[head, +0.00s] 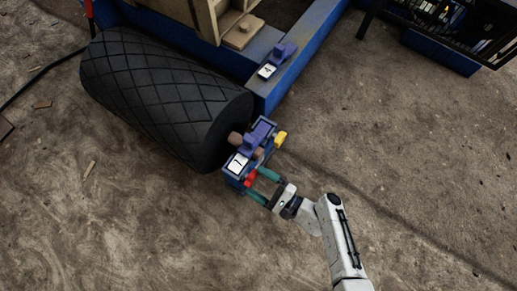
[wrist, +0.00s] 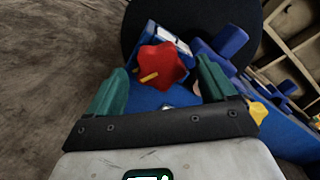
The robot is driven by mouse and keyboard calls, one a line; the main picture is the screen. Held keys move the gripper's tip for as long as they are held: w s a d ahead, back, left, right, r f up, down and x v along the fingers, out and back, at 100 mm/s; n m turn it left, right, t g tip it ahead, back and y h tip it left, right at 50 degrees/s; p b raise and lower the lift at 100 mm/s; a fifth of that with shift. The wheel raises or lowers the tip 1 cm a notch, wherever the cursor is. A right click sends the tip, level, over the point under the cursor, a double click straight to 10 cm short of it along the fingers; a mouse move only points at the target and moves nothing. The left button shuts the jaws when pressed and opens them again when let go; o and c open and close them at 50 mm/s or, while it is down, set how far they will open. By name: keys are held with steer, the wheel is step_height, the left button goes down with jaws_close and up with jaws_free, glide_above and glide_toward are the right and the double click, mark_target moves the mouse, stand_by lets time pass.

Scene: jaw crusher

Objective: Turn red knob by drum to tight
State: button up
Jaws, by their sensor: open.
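The red knob (wrist: 160,66) is a lobed handle with a small yellow pointer, on the blue housing at the end of the drum. In the head view the red knob (head: 250,178) shows as a small red patch beside the fingertips. The black drum (head: 165,95) with a diamond pattern lies on the left. My gripper (head: 262,186) is open, with its green fingers pointing at the housing. In the wrist view the gripper (wrist: 160,88) has one finger on each side of the knob, with gaps visible. I cannot tell how deep the fingers reach around it.
A yellow knob (head: 280,139) sits on the right side of the housing. A blue frame beam (head: 290,65) with another labelled block (head: 270,68) runs behind. A dark rack (head: 465,30) stands at the top right. The dirt floor (head: 420,160) at right is clear.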

steer(key=p+v, duration=0.2)
steer(key=v, duration=0.8)
steer(key=shift+s+d, duration=0.1)
steer(key=shift+s, duration=0.05)
